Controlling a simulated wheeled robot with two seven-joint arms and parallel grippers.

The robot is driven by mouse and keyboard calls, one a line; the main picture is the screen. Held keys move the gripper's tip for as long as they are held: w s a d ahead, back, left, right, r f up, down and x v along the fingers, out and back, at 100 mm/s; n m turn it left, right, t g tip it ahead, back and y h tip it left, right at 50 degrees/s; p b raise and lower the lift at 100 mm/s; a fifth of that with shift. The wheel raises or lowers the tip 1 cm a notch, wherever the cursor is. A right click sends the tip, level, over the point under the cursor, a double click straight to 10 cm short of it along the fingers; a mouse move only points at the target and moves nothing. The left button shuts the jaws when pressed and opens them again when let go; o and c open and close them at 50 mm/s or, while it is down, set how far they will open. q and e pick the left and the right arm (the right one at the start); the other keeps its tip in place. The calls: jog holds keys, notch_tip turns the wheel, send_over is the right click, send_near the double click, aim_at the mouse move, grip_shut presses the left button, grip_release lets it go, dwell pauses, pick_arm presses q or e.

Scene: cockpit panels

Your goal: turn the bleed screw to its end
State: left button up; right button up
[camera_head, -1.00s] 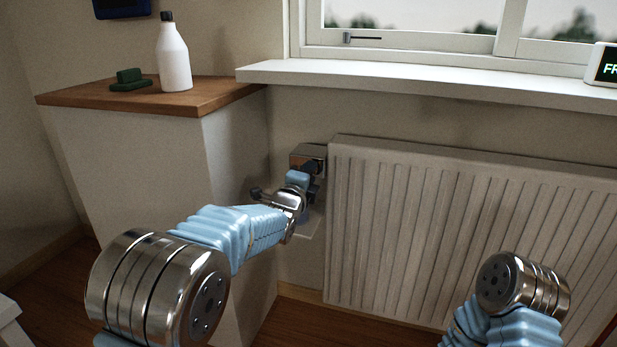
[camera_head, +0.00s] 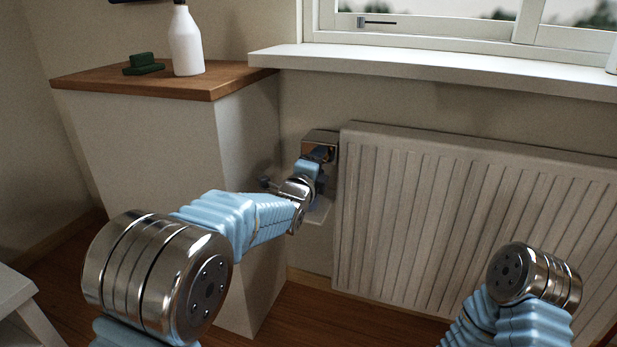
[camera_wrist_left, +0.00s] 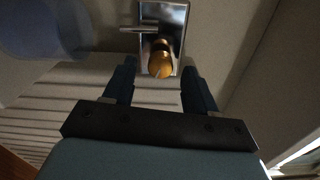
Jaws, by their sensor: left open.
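The bleed screw, a rounded brass-coloured knob (camera_wrist_left: 160,66), sits on a shiny metal plate (camera_wrist_left: 172,18) with a thin metal pin sticking out to the left in the left wrist view. In the head view a metal fitting (camera_head: 321,137) shows at the radiator's left end; my left arm hides the screw there. My left gripper (camera_wrist_left: 158,72) is open, its dark fingers to the left and right of the knob, with a gap on each side. I cannot tell how deep the fingers reach around it. My right gripper is out of view; only part of that arm shows.
The white radiator (camera_head: 440,220) stands just right of the fitting under the windowsill (camera_head: 420,75). A cabinet with a wooden top (camera_head: 120,85) stands left, bearing a white bottle (camera_head: 186,45) and a green block (camera_head: 143,64). A pale, translucent thing (camera_head: 320,211) shows below the fitting.

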pick_arm(q)
jog(key=v, duration=1.2)
jog(key=shift+p, duration=0.3)
